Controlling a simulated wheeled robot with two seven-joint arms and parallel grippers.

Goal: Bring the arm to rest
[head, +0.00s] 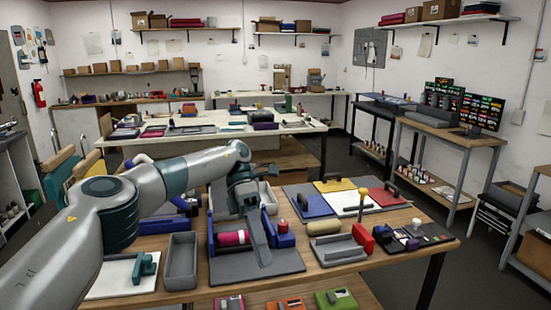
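My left arm reaches in from the left over the wooden workbench (350,273). My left gripper (261,252) points down in front of a blue-framed device with a pink roll (231,238), over the dark grey base plate (280,264). The fingers look like one grey strip from this angle, so their gap is hidden, as is any contact with the device or plate. I see nothing clearly held. My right arm and gripper are not in view.
A grey tray (181,262) and a teal tool on a white board (145,268) stand to the left. Blue, yellow and red clipboard-like plates (334,185) lie at the back right. A tan roller (323,228) and an upright yellow-knobbed lever (362,193) stand to the right.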

